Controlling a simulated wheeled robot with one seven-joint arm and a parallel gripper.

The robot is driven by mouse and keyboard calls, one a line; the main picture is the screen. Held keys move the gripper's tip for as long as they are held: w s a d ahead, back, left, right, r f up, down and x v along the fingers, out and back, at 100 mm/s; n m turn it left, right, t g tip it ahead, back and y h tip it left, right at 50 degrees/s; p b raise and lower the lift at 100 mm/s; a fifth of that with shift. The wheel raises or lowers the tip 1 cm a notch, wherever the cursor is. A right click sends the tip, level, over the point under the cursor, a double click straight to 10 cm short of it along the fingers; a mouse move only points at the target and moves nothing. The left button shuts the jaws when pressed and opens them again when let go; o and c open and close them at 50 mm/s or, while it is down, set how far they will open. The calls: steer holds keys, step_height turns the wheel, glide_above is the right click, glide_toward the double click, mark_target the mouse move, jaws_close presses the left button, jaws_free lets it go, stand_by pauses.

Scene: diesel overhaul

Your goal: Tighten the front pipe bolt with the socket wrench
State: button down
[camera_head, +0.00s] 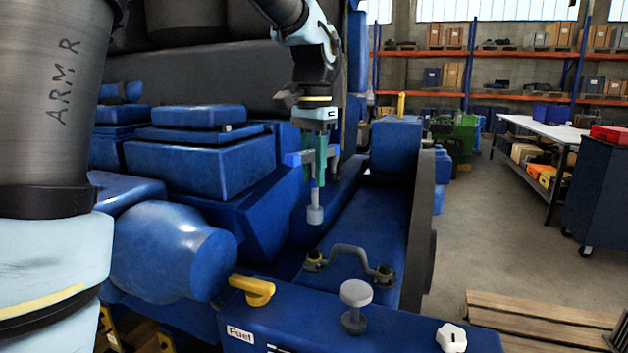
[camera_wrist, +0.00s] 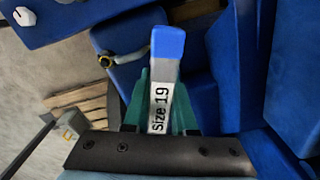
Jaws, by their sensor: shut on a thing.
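My gripper (camera_head: 318,158) hangs pointing down over the blue engine, with its green fingers shut on the socket wrench (camera_head: 315,208). The wrench's grey socket points down, in the air above and left of the pipe. In the wrist view, the wrench (camera_wrist: 160,105) has a grey handle with a blue end, labelled "size 19", between the fingers (camera_wrist: 162,112). A small bent grey pipe (camera_head: 349,250) sits on the blue block, with a bolted fitting at each end: a left one (camera_head: 314,261) and a right one (camera_head: 384,273). The wrist view shows one fitting (camera_wrist: 105,60); the wrench may hide the other.
A yellow handle (camera_head: 253,290), a grey knob (camera_head: 355,297) and a white knob (camera_head: 451,337) stand on the front blue housing. A dark wheel-like edge (camera_head: 424,230) rises right of the pipe. A wooden pallet (camera_head: 540,325) lies on the floor at right.

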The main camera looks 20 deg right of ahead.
mark_target(315, 208)
steer(key=n+b, duration=0.1)
steer(key=n, duration=0.2)
steer(key=f+n+b, duration=0.1)
steer(key=n+b, duration=0.1)
steer(key=shift+f+n, duration=0.1)
steer(key=shift+n, duration=0.3)
steer(key=n+b, duration=0.1)
steer(key=n, duration=0.1)
steer(key=n+b, duration=0.1)
steer(key=n, duration=0.2)
steer(key=shift+f+n+b, duration=0.3)
steer(key=shift+f+b, duration=0.1)
steer(key=shift+r+n+p, duration=0.3)
steer(key=shift+n+p, duration=0.45)
steer(key=shift+n, duration=0.05)
steer(key=shift+s+f+n, duration=0.1)
steer(key=shift+n, duration=0.5)
steer(key=n+p, duration=0.1)
steer(key=n, duration=0.3)
steer(key=shift+f+p, duration=0.3)
steer(key=shift+p, duration=0.1)
steer(key=n, duration=0.2)
steer(key=n+p, duration=0.1)
steer(key=n, duration=0.1)
steer(key=shift+f, duration=0.3)
steer(key=shift+f+b, duration=0.75)
steer(key=shift+f, duration=1)
steer(key=shift+d, duration=0.1)
